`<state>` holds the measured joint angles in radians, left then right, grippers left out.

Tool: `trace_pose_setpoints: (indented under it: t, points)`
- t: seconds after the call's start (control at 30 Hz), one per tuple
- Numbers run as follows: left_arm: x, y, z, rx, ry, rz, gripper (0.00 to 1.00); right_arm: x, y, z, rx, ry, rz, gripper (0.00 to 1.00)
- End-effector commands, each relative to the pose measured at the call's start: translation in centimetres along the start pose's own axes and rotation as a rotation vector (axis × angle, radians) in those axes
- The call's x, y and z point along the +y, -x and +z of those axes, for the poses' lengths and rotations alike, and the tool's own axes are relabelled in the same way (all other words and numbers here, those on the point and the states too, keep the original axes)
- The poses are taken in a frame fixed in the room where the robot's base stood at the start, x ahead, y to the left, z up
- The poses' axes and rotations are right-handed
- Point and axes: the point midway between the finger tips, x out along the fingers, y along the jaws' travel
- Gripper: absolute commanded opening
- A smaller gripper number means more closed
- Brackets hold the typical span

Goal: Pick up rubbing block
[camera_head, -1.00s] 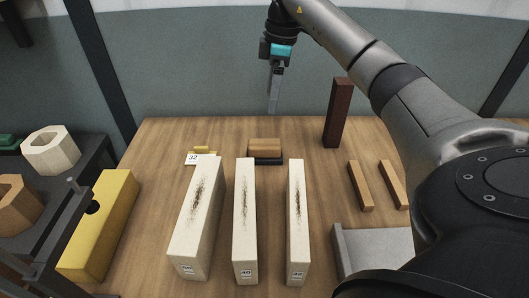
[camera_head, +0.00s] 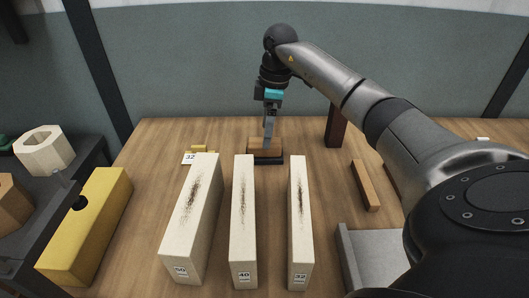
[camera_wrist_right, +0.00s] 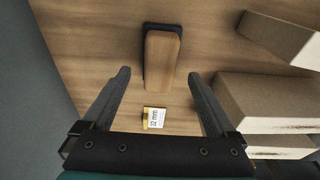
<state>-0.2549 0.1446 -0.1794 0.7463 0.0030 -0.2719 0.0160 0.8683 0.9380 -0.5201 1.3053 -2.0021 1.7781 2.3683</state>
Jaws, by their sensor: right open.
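The rubbing block (camera_head: 258,144) is a small brown wooden block on a black base. It lies on the table behind the pale blocks. In the right wrist view the rubbing block (camera_wrist_right: 162,57) is ahead of the fingertips, in line with the gap between them. My right gripper (camera_head: 269,146) is above and close to the block in the head view, hiding part of it. The right wrist view shows my right gripper (camera_wrist_right: 158,74) open, with nothing between its fingers but a small yellow piece with a "32 mm" label below. I do not see my left gripper.
Three pale blocks with dark smudges (camera_head: 191,220) (camera_head: 243,220) (camera_head: 299,220) stand in front of the rubbing block. A dark red upright block (camera_head: 336,126) is to its right. A label card (camera_head: 189,158) lies to its left. A yellow block (camera_head: 88,225) lies at the left edge.

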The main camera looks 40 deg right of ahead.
Motion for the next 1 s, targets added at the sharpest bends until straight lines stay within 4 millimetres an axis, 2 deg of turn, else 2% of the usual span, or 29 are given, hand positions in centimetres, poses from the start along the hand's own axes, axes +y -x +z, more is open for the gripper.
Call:
trace_pose_setpoints:
  t: [0.43, 0.83, 1.0]
  points:
    - [1.5, 0.1, -2.8, 0.003, 0.004, 0.017, 0.5, 0.0, -4.4, 0.0, 0.001, 0.0, -0.001, 0.93]
    - [1.7, 0.4, -3.3, 0.001, 0.004, 0.02, 0.5, 0.0, -5.0, 0.0, 0.0, 0.0, 0.0, 0.93]
    - [1.7, 0.3, -3.3, 0.001, 0.004, 0.02, 0.5, 0.0, -5.0, 0.0, 0.0, 0.0, 0.0, 0.73]
